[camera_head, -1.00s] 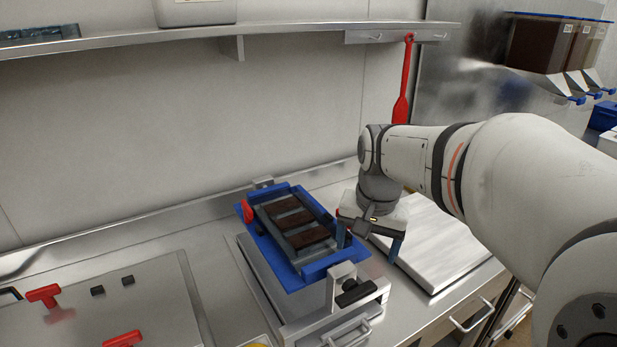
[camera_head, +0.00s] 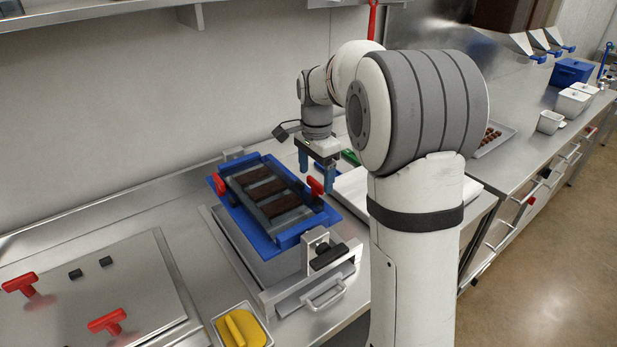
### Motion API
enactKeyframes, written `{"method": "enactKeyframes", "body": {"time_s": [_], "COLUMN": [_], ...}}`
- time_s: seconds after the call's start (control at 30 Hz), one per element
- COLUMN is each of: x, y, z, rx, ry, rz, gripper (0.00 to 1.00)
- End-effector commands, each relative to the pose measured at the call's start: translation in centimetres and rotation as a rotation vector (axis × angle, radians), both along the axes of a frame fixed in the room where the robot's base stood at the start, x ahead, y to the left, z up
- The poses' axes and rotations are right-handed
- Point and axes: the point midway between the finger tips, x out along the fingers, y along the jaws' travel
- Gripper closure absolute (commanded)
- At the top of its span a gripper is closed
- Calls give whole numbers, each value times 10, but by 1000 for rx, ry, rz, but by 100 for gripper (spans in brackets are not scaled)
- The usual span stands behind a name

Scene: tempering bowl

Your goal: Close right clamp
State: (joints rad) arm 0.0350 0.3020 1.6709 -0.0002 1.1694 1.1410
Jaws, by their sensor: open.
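A blue frame (camera_head: 262,243) sits on a metal base on the worktop and holds a mold with dark brown bars (camera_head: 265,190). The right clamp (camera_head: 315,186) is a red handle at the frame's right edge, standing up at a tilt. The left clamp (camera_head: 217,183) is a similar red handle at the opposite edge. My gripper (camera_head: 317,176) points down just behind and above the right clamp, with its two blue fingers apart and nothing visible between them. I cannot tell whether a finger touches the clamp.
A black-knobbed metal clamp (camera_head: 328,255) stands at the base's front. A pale board (camera_head: 352,190) lies to the right, partly behind my arm. A yellow item in a small container (camera_head: 240,328) is at the front. A metal plate with red handles (camera_head: 95,285) lies left.

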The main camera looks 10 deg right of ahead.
Motion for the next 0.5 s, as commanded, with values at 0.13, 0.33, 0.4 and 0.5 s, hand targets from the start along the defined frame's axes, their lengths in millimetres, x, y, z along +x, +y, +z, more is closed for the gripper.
{"method": "enactKeyframes", "body": {"time_s": [0.13,0.33,0.4,0.5], "x": [0,0,0,0], "y": [0,-1,-1,-1], "z": [-13,-16,-16,-16], "rx": [1,0,0,0], "ry": [1,-1,-1,-1], "rz": [0,0,0,0], "gripper": [22,22,22,27]}}
